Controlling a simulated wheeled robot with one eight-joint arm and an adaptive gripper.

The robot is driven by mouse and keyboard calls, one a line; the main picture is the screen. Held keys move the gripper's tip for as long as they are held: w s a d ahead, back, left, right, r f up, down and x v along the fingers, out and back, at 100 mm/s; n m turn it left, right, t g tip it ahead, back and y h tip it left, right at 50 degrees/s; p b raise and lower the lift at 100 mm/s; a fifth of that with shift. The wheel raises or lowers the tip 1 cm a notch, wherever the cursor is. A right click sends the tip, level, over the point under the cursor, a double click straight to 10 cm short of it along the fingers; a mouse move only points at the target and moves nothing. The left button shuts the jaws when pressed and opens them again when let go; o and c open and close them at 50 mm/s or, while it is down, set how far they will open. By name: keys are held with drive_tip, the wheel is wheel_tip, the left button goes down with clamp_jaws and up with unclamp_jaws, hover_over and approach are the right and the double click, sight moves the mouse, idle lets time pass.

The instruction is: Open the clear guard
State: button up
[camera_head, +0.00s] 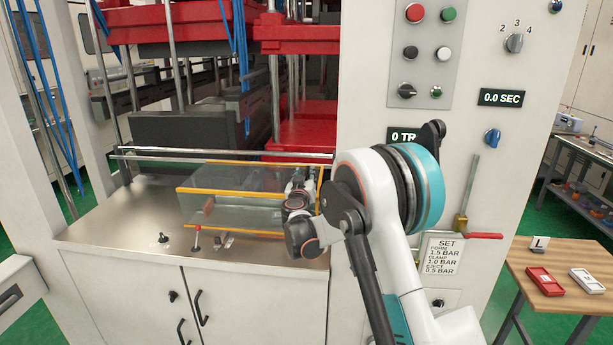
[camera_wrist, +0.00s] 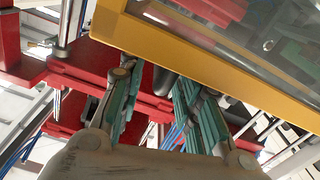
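The clear guard (camera_head: 228,205) is a see-through box with yellow edges on the steel deck of the machine. Its upper yellow edge lies below the horizontal chrome bar. My gripper is at the guard's right end in the head view, where my own wrist and arm hide much of it. In the wrist view my gripper (camera_wrist: 158,90) has its two teal-padded fingers apart, with nothing seen held between them. The guard's yellow frame (camera_wrist: 190,55) and clear panel (camera_wrist: 250,32) cross the upper right there, close to the fingers. I cannot tell whether they touch.
A chrome bar (camera_head: 220,155) runs across behind the guard. Red platens (camera_head: 300,135) and a black block (camera_head: 185,132) stand beyond it. Small levers (camera_head: 196,236) rise from the front of the deck. The control panel (camera_head: 425,55) is on the right column. A wooden table (camera_head: 565,262) stands at right.

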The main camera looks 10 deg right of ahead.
sight(307, 170)
drive_tip(key=shift+x, duration=1.6)
clamp_jaws()
